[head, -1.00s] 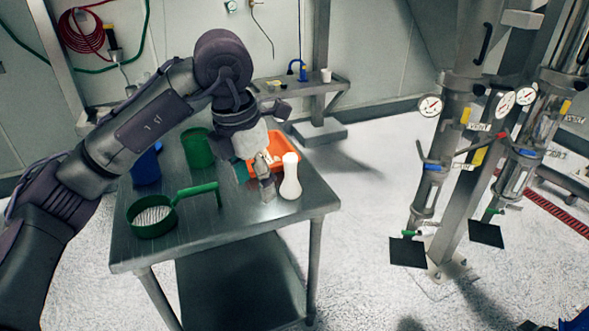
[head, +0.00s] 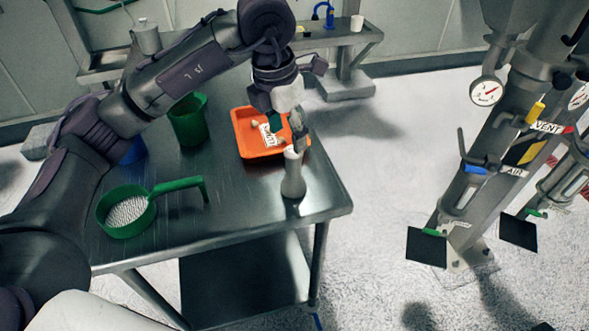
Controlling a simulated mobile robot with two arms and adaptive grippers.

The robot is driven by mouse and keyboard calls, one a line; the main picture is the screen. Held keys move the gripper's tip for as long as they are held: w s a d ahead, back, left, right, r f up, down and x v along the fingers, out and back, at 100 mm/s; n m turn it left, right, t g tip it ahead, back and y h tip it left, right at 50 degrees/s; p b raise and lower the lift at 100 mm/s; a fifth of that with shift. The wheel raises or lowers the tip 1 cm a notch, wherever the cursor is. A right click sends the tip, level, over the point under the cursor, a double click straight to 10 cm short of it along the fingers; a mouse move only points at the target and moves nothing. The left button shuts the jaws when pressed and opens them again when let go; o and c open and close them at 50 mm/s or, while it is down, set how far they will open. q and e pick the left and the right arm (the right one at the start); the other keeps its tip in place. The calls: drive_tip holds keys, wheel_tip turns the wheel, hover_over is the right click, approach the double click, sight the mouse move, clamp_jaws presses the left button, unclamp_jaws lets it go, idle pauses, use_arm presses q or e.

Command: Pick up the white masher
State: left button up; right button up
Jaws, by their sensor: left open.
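The white masher (head: 293,180), a pale bottle-shaped piece with a narrow top and wider base, stands upright on the metal table near its right edge. My left gripper (head: 287,138) is open and points down at the masher's top, its fingers in front of the orange tray. One dark finger comes close to the masher's narrow top; I cannot tell whether it touches. My right gripper is not in view.
An orange tray (head: 243,137) with small items lies behind the masher. A green sifter (head: 120,226) with white contents, a green container (head: 187,125) and a blue container (head: 132,153) share the metal table (head: 235,223). Pipework with gauges stands at right.

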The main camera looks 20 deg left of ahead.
sight(291, 149)
use_arm(q)
drive_tip(key=f, duration=0.3)
drive_tip(key=shift+w+d, duration=0.1)
drive_tip(key=shift+w, duration=0.2)
drive_tip(key=shift+w+d+f+p, duration=0.1)
drive_tip(key=shift+f+p, duration=0.1)
drive_tip(key=shift+f, duration=0.3)
drive_tip(key=shift+w+f+p, duration=0.1)
drive_tip(key=shift+f+p, duration=0.05)
drive_tip(key=shift+f, duration=0.3)
drive_tip(key=f, duration=0.2)
drive_tip(key=f+p, duration=0.1)
drive_tip(key=shift+w+d+f, duration=0.25)
drive_tip(key=shift+f, duration=0.35)
drive_tip(key=shift+c, duration=0.3)
drive_tip(key=shift+w, duration=0.1)
clamp_jaws()
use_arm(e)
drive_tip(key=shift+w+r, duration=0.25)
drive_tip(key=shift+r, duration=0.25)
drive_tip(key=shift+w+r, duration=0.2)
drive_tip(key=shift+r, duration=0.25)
